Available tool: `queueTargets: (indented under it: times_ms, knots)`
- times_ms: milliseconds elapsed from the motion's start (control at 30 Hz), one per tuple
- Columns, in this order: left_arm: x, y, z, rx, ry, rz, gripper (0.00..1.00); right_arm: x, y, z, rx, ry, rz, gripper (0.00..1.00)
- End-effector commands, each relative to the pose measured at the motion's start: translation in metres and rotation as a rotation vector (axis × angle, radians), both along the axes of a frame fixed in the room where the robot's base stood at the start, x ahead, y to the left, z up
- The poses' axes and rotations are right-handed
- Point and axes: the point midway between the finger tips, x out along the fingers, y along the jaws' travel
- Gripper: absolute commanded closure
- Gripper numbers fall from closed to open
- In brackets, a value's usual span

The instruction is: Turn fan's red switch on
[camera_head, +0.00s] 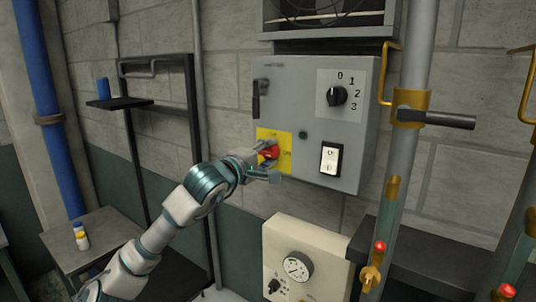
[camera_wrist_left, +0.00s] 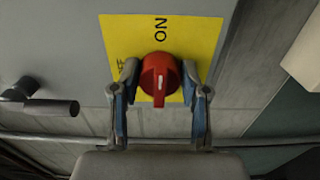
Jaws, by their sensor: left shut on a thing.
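The red switch (camera_head: 270,153) is a round knob on a yellow plate (camera_head: 286,140) low on the left of the grey control box (camera_head: 309,90). In the wrist view the red switch (camera_wrist_left: 160,75) has its raised ridge in line with the word ON on the yellow plate (camera_wrist_left: 195,35). Another label is partly hidden behind a finger. My left gripper (camera_head: 271,162) is shut on the switch. Its two fingers (camera_wrist_left: 160,82) lie on either side of the knob. My right gripper is not in view.
The box also carries a black numbered dial (camera_head: 337,96), a rocker switch (camera_head: 331,158) and a black lever (camera_head: 258,98). The fan housing (camera_head: 330,18) is above. A gauge panel (camera_head: 300,265) is below. Pipes with valves (camera_head: 410,110) stand right.

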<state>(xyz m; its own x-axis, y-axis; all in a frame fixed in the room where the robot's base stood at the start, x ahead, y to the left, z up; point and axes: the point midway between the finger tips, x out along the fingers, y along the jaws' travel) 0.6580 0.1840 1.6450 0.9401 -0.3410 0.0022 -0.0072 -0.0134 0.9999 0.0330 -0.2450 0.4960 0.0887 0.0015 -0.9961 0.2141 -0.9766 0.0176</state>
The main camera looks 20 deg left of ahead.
Motion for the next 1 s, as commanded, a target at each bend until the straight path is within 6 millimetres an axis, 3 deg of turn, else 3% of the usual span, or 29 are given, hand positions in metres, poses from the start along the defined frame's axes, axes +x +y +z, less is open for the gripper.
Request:
queueTargets:
  times_ms: [233, 267, 333, 733, 1000]
  knots:
    - [0.002, -0.002, -0.007, 0.005, 0.015, -0.001, 0.90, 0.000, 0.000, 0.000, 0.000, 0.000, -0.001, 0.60]
    - [0.002, -0.002, -0.008, 0.005, 0.015, -0.001, 0.48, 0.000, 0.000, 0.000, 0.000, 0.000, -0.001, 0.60]
    - [0.002, -0.002, -0.007, 0.005, 0.014, -0.001, 0.31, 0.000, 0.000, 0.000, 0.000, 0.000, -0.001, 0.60]
    - [-0.007, 0.003, -0.002, 0.001, 0.004, 0.000, 0.31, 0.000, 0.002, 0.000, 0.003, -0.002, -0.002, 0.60]
    - [-0.057, 0.022, -0.003, 0.003, 0.004, 0.000, 0.31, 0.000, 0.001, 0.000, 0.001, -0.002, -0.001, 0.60]
